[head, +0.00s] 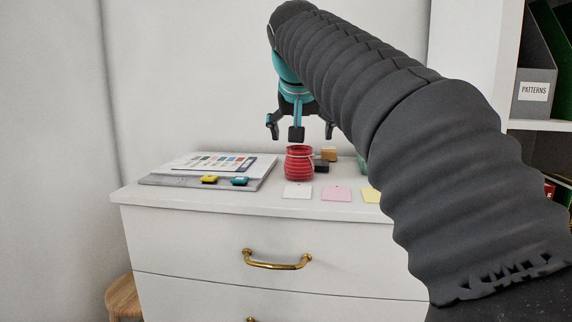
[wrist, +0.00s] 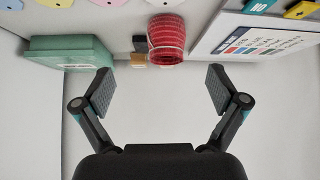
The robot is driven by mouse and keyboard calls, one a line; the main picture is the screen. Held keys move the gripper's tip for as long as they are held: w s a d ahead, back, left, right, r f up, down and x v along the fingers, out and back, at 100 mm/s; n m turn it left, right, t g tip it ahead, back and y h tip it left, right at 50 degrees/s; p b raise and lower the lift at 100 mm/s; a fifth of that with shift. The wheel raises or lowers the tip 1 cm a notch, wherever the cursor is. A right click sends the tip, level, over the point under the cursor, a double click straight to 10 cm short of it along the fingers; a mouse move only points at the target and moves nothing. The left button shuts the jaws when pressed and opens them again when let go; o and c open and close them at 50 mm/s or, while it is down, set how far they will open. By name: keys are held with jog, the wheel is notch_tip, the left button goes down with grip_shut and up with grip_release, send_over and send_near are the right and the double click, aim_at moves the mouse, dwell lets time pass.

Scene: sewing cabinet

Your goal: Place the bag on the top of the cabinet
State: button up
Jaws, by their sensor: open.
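The white cabinet (head: 220,203) stands in front of me with its flat top in view. A small red, ribbed, rounded thing (head: 299,165) with a pale string around its neck stands upright on the top; it may be the bag, but I cannot tell for sure. It also shows in the wrist view (wrist: 166,38), beyond the fingertips. No other bag-like thing shows. My gripper (head: 300,130) is above the cabinet top, just above the red thing and apart from it. In the wrist view my gripper (wrist: 159,78) has its fingers spread wide with nothing between them.
Papers with a colour chart (head: 215,163) lie left of the red thing, with yellow and teal clips. Pale cards lie along the front edge.

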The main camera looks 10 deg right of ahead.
aim_at(299, 148)
jog(key=w+r, duration=0.3)
jog(key=w, duration=0.1)
jog(key=shift+m+t, duration=0.3)
jog(key=shift+m, duration=0.1)
jog(key=b+x, duration=0.1)
jog(key=x, duration=1.2)
jog(key=shift+a, duration=0.1)
jog(key=shift+s, duration=0.1)
jog(key=c, duration=1.3)
